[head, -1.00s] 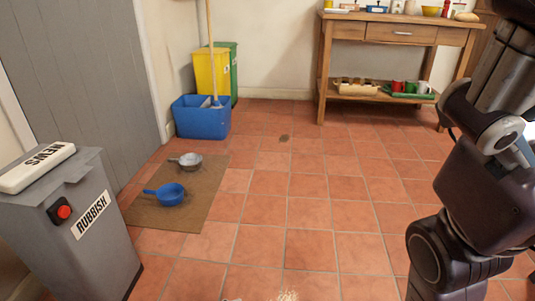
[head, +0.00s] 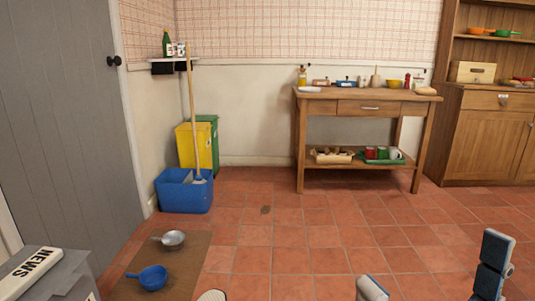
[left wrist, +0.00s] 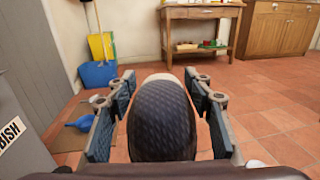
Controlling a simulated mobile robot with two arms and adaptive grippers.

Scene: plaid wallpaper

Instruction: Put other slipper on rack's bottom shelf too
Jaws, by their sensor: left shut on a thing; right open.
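A dark navy slipper (left wrist: 162,120) with a quilted pattern and a pale far end fills the middle of the left wrist view. My left gripper (left wrist: 160,78) is shut on it, one finger along each side. The slipper's pale tip (head: 212,295) just shows at the bottom edge of the head view. My right gripper (head: 432,268) is open and empty at the lower right of the head view, with its two fingers wide apart. I cannot make out a shoe rack or a second slipper in these views.
A wooden table (head: 369,95) with a low shelf stands at the back, a dresser (head: 486,140) to its right. A blue bucket (head: 183,192) and pans on a mat (head: 185,275) are at left. A grey rubbish bin (head: 65,270) is near left. The middle floor is clear.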

